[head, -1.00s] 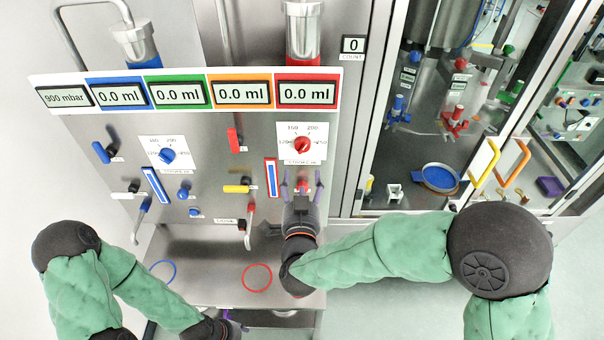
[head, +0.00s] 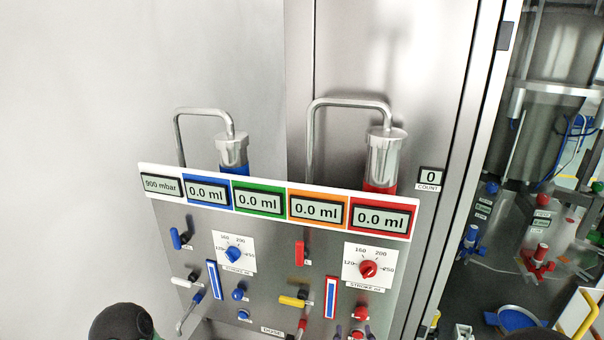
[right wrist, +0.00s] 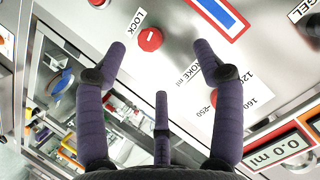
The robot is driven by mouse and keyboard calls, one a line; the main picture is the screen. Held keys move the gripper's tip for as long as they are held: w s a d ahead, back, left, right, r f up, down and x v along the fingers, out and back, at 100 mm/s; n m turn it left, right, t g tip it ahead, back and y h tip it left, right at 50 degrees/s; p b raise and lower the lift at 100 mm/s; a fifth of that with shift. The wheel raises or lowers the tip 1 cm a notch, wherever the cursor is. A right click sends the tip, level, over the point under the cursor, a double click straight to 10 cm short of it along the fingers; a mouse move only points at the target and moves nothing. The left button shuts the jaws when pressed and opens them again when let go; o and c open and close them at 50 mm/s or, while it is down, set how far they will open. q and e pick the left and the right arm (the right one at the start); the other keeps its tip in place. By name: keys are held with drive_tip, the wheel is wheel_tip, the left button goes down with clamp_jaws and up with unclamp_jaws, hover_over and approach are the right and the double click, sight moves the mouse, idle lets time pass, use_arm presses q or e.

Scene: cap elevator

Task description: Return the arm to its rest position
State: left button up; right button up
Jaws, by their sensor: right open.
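My right gripper (right wrist: 160,62) shows in the right wrist view with its purple fingers spread and nothing between them. It faces the steel dosing panel, near a red LOCK knob (right wrist: 150,39). The red stroke dial (right wrist: 218,97) lies partly behind its right finger.
In the head view the panel's display strip (head: 280,203) reads 900 mbar and several 0.0 ml values. Blue and red dials, levers and knobs sit below it. Two bent pipes and cylinders rise behind. A glazed cabinet with red and blue valves (head: 537,262) stands at the right.

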drive_tip(key=s+f+n+g+y, duration=0.1)
drive_tip(key=s+f+g+y, duration=0.2)
drive_tip(key=f, duration=0.7)
drive_tip(key=s+f+n+g, duration=0.1)
drive_tip(key=s+f+g, duration=0.3)
drive_tip(key=f, duration=0.5)
drive_tip(key=s+a+f+g+y, duration=0.25)
drive_tip(key=s+f+g, duration=0.45)
drive_tip(key=s+f, duration=0.7)
wheel_tip(320, 180, down, 15)
drive_tip(key=a+n+b, duration=0.1)
drive_tip(key=n+b, duration=0.1)
drive_tip(key=b, duration=1.7)
drive_tip(key=shift+s+t, duration=0.2)
drive_tip(key=shift+t, duration=0.1)
drive_tip(key=shift+y, duration=0.25)
